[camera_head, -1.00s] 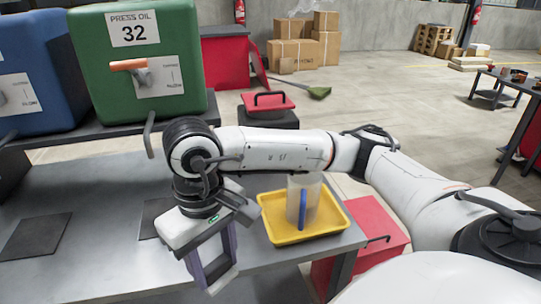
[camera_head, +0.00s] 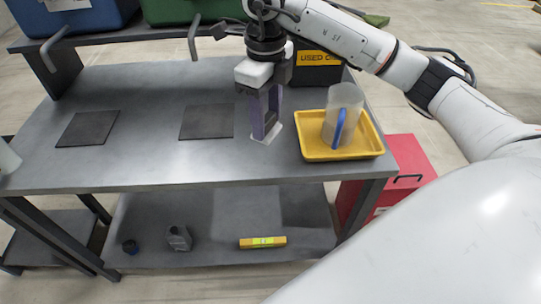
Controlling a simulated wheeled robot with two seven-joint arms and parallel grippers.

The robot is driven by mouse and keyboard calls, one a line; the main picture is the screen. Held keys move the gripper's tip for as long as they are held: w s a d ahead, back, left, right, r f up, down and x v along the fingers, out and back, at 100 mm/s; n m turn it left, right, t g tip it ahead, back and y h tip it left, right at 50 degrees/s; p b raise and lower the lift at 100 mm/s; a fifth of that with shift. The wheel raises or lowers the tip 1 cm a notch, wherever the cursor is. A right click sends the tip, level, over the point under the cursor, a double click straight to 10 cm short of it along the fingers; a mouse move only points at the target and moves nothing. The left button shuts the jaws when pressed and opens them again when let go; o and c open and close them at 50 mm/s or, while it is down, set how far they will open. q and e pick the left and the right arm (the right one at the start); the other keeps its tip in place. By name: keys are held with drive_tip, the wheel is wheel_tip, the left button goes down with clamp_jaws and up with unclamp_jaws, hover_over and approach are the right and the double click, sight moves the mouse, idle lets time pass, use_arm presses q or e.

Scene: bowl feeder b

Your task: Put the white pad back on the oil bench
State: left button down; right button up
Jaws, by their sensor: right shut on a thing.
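The white pad (camera_head: 258,137) is a small thin pale square at the tips of my right gripper (camera_head: 266,128). The gripper points down, its purple fingers shut on the pad. The pad is over the grey top of the oil bench (camera_head: 150,165), between a dark square mat (camera_head: 207,121) and the yellow tray (camera_head: 312,155). I cannot tell whether the pad touches the bench top. The fingers hide part of it. My left gripper is not in view.
Another dark mat (camera_head: 88,128) lies at the left. A black used-oil box (camera_head: 318,72) is behind the gripper. Blue and green oil tanks stand at the back. The front of the bench top is clear.

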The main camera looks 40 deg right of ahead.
drive_tip(key=m, duration=0.2)
drive_tip(key=w+d+m, duration=0.1)
drive_tip(key=m, duration=0.1)
drive_tip(key=shift+d+m, duration=0.2)
drive_tip(key=shift+m, duration=0.1)
drive_tip(key=shift+w+d+m, duration=0.2)
drive_tip(key=shift+d+m, duration=0.1)
drive_tip(key=shift+m, duration=0.7)
wheel_tip(320, 180, down, 10)
drive_tip(key=shift+r, duration=0.1)
drive_tip(key=shift+f, duration=0.2)
drive_tip(key=o, duration=1)
drive_tip(key=shift+c, duration=0.2)
